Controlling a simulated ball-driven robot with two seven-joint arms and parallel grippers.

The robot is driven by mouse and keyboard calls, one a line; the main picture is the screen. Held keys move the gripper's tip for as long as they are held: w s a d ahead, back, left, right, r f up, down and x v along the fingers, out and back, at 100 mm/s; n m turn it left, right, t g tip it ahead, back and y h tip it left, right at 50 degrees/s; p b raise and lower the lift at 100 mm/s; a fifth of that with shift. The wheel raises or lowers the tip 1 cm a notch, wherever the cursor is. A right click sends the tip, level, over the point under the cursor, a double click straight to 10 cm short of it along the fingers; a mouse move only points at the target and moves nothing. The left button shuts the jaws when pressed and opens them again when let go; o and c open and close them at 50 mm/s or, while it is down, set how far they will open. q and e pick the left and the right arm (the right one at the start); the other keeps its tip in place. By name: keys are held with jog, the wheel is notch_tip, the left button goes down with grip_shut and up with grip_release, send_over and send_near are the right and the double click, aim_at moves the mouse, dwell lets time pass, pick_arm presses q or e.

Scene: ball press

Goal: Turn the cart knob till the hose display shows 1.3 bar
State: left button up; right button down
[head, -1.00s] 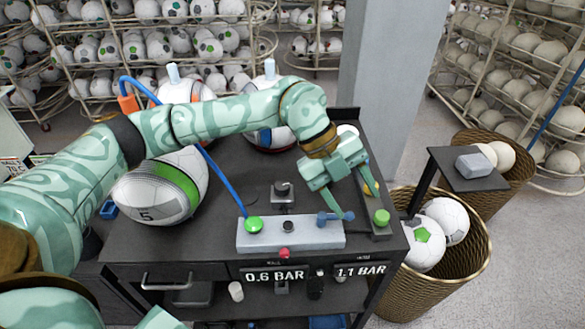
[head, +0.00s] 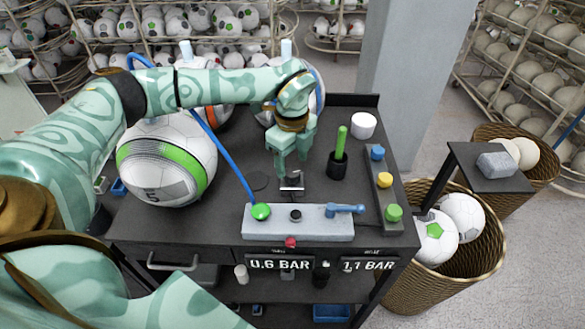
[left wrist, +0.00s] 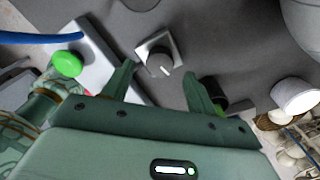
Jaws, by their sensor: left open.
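The cart knob (head: 291,183) is a dark knob on a small square metal plate on the black cart top (head: 225,205). In the left wrist view the knob (left wrist: 160,57), with a pale pointer line, lies just beyond and between the fingertips. My left gripper (head: 292,166) is open and empty, pointing down just above and behind the knob; its fingers (left wrist: 158,78) do not visibly touch it. Two displays on the cart front read 0.6 BAR (head: 279,263) and 1.1 BAR (head: 369,265); their small labels are too small to read. My right gripper is not in view.
A grey block (head: 300,222) with a green button, blue lever and blue hose sits in front of the knob. A strip of coloured buttons (head: 385,182), a black cup with a green stick (head: 338,160) and a white cup (head: 363,125) stand right. A ball (head: 167,162) sits left.

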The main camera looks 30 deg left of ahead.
aim_at(292, 172)
pick_arm(q)
notch_tip(292, 172, down, 2)
jog(key=shift+f, duration=0.65)
jog(key=c, duration=1)
jog(key=shift+r, duration=0.1)
